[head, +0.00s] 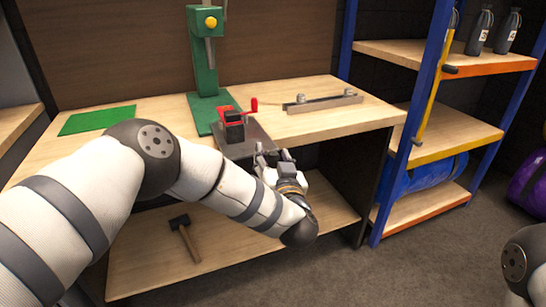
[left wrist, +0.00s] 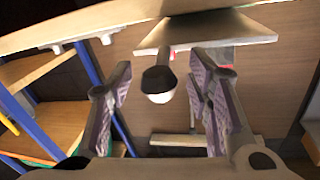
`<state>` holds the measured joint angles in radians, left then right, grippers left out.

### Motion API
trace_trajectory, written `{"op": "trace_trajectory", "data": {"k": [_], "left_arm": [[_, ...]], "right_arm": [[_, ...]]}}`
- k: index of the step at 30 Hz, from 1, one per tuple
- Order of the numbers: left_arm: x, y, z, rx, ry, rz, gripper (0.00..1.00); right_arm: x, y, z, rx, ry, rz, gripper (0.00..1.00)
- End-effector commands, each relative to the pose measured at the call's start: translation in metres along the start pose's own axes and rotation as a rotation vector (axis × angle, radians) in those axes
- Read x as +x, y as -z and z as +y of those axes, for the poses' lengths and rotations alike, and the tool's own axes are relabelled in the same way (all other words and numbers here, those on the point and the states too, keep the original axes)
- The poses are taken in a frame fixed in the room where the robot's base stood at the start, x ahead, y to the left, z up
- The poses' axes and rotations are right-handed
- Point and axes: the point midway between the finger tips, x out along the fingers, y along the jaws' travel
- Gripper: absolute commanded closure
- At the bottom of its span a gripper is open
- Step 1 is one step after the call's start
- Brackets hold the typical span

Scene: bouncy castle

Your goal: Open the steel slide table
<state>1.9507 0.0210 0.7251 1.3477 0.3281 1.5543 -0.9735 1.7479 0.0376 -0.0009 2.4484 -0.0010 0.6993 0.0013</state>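The steel slide table (head: 262,146) is a flat grey plate at the front of the workbench, below the green drill press (head: 205,60). A red and black vise (head: 233,124) sits on it. In the left wrist view the plate (left wrist: 215,32) shows at the top, with a dark knob with a pale end (left wrist: 158,84) below it. My left gripper (head: 268,156) is at the plate's front edge. In the left wrist view its fingers (left wrist: 163,88) are open, with the knob appearing between them. Contact cannot be told. My right gripper is out of view.
The wooden workbench (head: 100,150) holds a green mat (head: 97,121) and a metal bar fixture (head: 325,102). A hammer (head: 183,236) lies on the lower shelf. A blue-framed rack (head: 405,130) stands at the right. Floor is clear in front of the bench's right end.

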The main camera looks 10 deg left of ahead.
Motion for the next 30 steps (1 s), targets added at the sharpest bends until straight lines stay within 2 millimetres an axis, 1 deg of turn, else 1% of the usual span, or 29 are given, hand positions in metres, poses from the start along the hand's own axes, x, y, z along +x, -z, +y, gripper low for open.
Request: {"op": "trace_trajectory", "data": {"k": [4,5,7,8,12,15,19,23,30], "left_arm": [[-0.001,0.000,0.001,0.000,-0.001,0.000,0.54],[-0.003,0.000,0.001,0.000,-0.002,0.000,0.54],[-0.013,0.000,0.002,0.000,-0.004,-0.001,0.54],[-0.020,0.000,0.002,0.001,-0.006,-0.002,0.54],[-0.059,0.000,0.002,0.002,-0.008,-0.001,0.54],[-0.085,0.000,0.002,0.002,-0.006,-0.001,0.54],[-0.109,0.000,0.001,0.001,-0.003,-0.001,0.54],[-0.119,0.000,0.000,0.000,0.000,0.000,0.54],[-0.120,0.000,0.000,0.000,0.000,0.000,0.54]], "right_arm": [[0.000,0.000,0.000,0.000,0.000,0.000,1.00],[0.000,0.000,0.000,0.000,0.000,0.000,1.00],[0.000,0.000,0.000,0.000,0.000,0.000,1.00],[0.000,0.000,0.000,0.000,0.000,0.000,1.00],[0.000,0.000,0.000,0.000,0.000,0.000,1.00],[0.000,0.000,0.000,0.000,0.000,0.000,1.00],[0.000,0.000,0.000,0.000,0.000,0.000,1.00],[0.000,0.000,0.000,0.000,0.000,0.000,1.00],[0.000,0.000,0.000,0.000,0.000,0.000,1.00]]}}
